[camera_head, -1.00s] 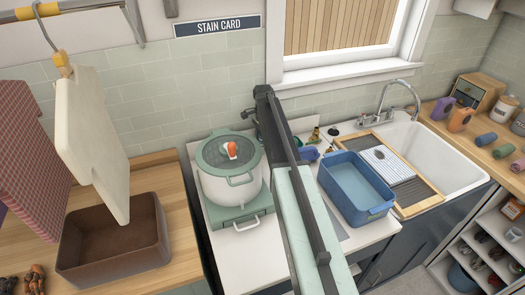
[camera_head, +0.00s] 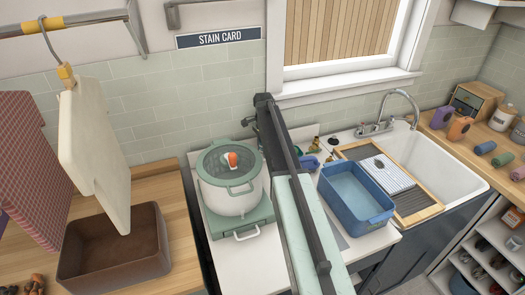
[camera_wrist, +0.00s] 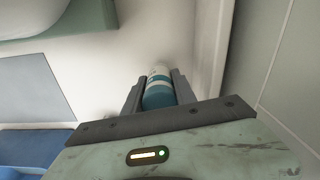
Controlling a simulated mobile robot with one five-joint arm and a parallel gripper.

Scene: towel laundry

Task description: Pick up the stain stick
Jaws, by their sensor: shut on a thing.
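The stain stick (camera_wrist: 158,90), a small cylinder with teal and white bands, shows in the wrist view between my gripper's two dark fingers. My gripper (camera_wrist: 160,80) is shut on it, one finger along each side. The stick's lower end is hidden by the gripper body. In the head view my arm crosses the middle of the counter, and I cannot make out the stick or the fingertips there.
A pot (camera_head: 229,187) stands left of my arm. A blue basin (camera_head: 355,198) is to the right, by the sink (camera_head: 450,160). A brown tub (camera_head: 115,250) sits at the left below a hanging cream towel (camera_head: 92,150). A wall rises behind the counter.

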